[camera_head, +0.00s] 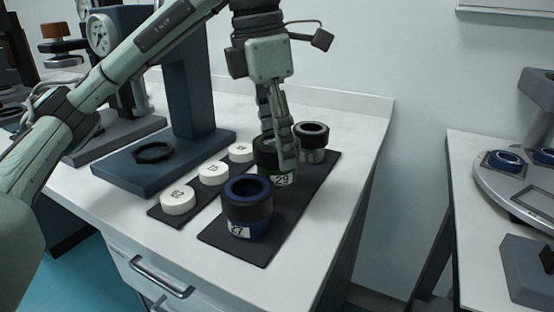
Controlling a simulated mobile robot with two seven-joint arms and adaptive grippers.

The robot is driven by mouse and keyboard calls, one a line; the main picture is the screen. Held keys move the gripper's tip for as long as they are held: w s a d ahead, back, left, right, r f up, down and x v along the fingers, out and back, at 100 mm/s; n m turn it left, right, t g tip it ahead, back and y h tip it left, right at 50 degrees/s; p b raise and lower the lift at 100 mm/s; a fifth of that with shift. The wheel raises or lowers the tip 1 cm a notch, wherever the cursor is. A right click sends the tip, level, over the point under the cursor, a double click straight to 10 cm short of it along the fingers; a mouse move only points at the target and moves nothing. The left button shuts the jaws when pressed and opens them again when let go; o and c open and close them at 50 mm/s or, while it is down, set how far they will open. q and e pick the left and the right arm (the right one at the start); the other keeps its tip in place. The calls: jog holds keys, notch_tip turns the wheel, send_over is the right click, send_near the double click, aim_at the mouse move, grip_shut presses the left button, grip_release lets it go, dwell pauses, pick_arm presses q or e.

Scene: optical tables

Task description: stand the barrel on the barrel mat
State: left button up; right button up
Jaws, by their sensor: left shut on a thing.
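The dark barrel mat (225,241) lies on the white table. My left gripper (281,158) points down and is shut on the dark green barrel (264,153) labelled 29. This barrel is upright over the middle of the mat, between two others; its base is partly hidden, so I cannot tell whether it touches the mat. A blue-rimmed black barrel (248,207) labelled 27 stands on the front part of the mat. Another dark barrel with a grey lower band (312,141) stands at the mat's back end. My right gripper is not in view.
Several white numbered caps, one being the front cap (178,201), sit on a narrow strip left of the mat. A dark blue press stand (190,100) rises behind them. A separate table (480,200) at the right carries a grey round-ended device.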

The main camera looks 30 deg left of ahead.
pick_arm(q)
jog(key=shift+f, duration=1.45)
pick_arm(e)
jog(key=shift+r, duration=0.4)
pick_arm(q)
jog(key=shift+f, duration=0.2)
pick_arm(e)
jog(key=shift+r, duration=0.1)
pick_arm(q)
jog(key=o, duration=1.3)
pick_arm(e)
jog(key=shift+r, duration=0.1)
pick_arm(q)
jog(key=shift+r, duration=0.1)
